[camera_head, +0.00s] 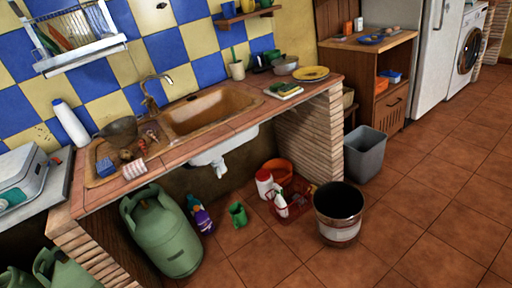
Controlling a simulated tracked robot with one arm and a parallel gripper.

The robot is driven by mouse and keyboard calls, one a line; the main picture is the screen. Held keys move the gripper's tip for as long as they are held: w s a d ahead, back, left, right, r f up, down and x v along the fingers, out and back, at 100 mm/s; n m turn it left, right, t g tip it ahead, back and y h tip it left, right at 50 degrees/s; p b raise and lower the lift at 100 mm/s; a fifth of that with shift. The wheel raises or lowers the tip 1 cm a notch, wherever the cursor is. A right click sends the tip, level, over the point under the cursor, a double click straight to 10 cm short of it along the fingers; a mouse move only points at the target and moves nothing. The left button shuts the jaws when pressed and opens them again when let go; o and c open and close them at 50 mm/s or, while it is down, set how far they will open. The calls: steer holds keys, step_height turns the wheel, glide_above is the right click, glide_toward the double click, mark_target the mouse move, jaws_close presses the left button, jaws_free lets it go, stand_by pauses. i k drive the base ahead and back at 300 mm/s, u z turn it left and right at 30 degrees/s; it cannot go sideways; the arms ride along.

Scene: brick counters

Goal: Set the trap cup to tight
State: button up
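The white sink trap (220,166) hangs under the brick counter, below the right-hand basin (215,108). Its lower end, which looks like the trap cup, is small in this view, and I cannot tell whether it is tight or loose. My gripper does not show in this view, and nothing of mine is seen touching the trap.
A green gas cylinder (160,235) stands under the counter, left of the trap. A dark bucket (339,230) stands in front. Tiled floor is free at the right.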

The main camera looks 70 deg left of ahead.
mark_target(220, 169)
steer(key=z, duration=0.1)
steer(key=k, duration=1.9)
steer(key=u, duration=1.1)
steer(key=i, duration=1)
